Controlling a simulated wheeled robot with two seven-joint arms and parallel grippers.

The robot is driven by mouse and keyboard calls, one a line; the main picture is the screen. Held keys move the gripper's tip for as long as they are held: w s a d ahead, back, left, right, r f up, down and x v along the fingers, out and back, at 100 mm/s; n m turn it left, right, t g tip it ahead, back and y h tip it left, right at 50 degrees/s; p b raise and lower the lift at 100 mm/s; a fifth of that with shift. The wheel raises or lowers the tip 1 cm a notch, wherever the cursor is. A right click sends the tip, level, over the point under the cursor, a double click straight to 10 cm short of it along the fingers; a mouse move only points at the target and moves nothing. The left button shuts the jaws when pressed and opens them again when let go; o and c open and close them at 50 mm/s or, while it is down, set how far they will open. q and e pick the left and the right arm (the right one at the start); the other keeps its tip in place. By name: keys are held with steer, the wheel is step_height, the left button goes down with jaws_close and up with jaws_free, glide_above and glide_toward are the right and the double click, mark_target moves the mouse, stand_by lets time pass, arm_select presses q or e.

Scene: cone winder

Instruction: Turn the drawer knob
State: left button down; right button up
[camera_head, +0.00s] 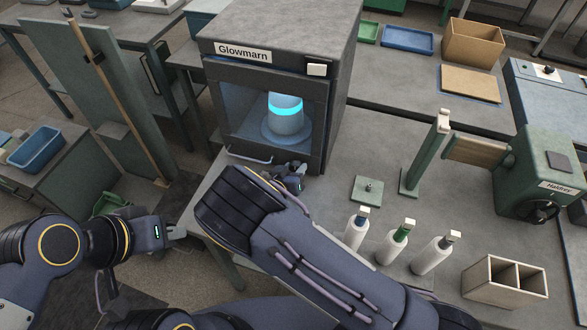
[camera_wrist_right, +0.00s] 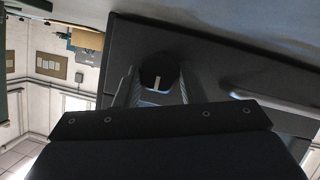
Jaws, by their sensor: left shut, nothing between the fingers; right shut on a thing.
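The dark knob (camera_wrist_right: 160,72) with a pale mark line shows in the right wrist view, on the dark front panel of the Glowmarn cabinet (camera_head: 270,55). My right gripper (camera_wrist_right: 157,80) is shut on the knob, one finger on each side of it. In the head view my right gripper (camera_head: 296,172) is at the lower right of the cabinet front, and it hides the knob there. My left gripper (camera_head: 184,230) is shut and empty, off the table's left edge, away from the cabinet.
A bar handle (camera_head: 250,158) is left of my right gripper; it also shows in the right wrist view (camera_wrist_right: 275,105). Behind the cabinet's glass stands a cone with a glowing cyan band (camera_head: 286,105). Several white bottles (camera_head: 395,245) and a divided wooden box (camera_head: 505,281) stand on the table.

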steer(key=shift+f+m+b, duration=0.2)
steer(key=shift+m+b, duration=0.1)
steer(key=shift+b, duration=0.65)
steer(key=m+t+y+b, duration=0.1)
steer(key=m+y+b, duration=0.1)
steer(key=b, duration=0.7)
steer(key=m+t+y+b, duration=0.1)
steer(key=m+b, duration=0.3)
steer(key=b, duration=0.5)
steer(key=d+m+t+y+b, duration=0.1)
steer(key=m+y+b, duration=0.2)
steer(key=b, duration=0.6)
steer(key=shift+s+f+m, duration=0.2)
steer(key=shift+f+m, duration=0.1)
steer(key=shift+m, duration=0.3)
steer(key=shift+r+m+t+b, duration=0.2)
steer(key=shift+m+t+b, duration=0.15)
steer(key=shift+b, duration=0.65)
steer(key=o, duration=1)
steer(key=shift+s+r, duration=0.1)
steer(key=shift+y, duration=0.3)
steer(key=s, duration=0.4)
steer(key=s+r+p, duration=0.1)
steer(key=s, duration=0.1)
steer(key=shift+s+d, duration=0.1)
steer(key=shift+d, duration=0.05)
steer(key=shift+s+d, duration=0.1)
steer(key=shift+s, duration=0.55)
